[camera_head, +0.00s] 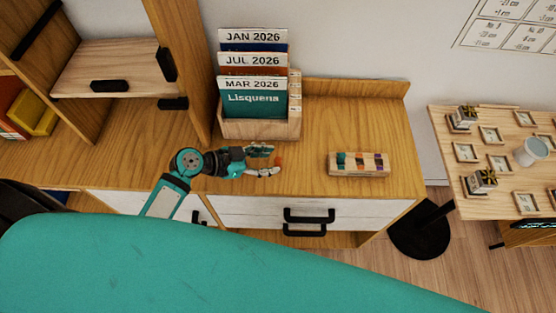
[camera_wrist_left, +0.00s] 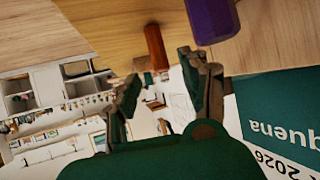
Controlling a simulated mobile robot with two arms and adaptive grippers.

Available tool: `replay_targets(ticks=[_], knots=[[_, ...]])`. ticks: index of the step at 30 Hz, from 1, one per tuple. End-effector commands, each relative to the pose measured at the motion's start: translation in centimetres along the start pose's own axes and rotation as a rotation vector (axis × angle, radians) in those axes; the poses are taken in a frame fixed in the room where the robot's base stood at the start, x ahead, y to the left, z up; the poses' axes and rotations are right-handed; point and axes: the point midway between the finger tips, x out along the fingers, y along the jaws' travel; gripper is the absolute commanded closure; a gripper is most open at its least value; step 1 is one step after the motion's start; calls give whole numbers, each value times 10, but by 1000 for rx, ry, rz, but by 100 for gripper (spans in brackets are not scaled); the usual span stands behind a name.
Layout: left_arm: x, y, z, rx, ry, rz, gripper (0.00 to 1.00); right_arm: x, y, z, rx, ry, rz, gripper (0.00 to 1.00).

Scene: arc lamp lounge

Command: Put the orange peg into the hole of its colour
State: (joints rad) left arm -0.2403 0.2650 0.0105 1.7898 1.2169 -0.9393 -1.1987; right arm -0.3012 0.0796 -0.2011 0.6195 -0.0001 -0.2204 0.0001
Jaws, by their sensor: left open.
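The orange peg (camera_head: 278,160) stands on the wooden cabinet top, just beyond the fingertips of my left gripper (camera_head: 265,162). In the left wrist view, which is upside down, the orange peg (camera_wrist_left: 156,47) shows ahead of the open, empty fingers (camera_wrist_left: 163,84), apart from them. A purple peg (camera_wrist_left: 211,18) is nearer that camera, at the upper right; I cannot make it out in the head view. The peg block (camera_head: 345,173) lies farther right on the cabinet, with teal, orange and purple marks on it. Its holes are too small to tell apart. My right gripper is not in view.
A wooden calendar holder (camera_head: 260,130) with several cards stands behind my left gripper. A wooden shelf (camera_head: 105,70) rises at the left. The cabinet top (camera_head: 330,120) is clear between the holder and the block. A side table (camera_head: 470,150) with small items is at right.

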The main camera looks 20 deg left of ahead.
Motion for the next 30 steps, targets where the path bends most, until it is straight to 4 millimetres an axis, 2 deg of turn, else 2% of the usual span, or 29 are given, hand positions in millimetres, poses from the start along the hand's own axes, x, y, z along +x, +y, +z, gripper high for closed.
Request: replay_targets(ticks=[1, 3, 7, 16, 27, 30], knots=[[6, -1, -6, -5, 4, 0, 54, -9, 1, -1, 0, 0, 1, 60], [16, -3, -6, -3, 4, 0, 54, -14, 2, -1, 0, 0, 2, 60], [32, -3, -4, -3, 3, -1, 54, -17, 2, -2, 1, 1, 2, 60], [38, -2, -1, 1, 1, 0, 54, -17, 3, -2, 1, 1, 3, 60], [38, -2, -1, 0, 0, 0, 100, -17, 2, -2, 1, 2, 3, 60], [38, -2, -1, 0, 0, 0, 100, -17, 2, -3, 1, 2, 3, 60]])
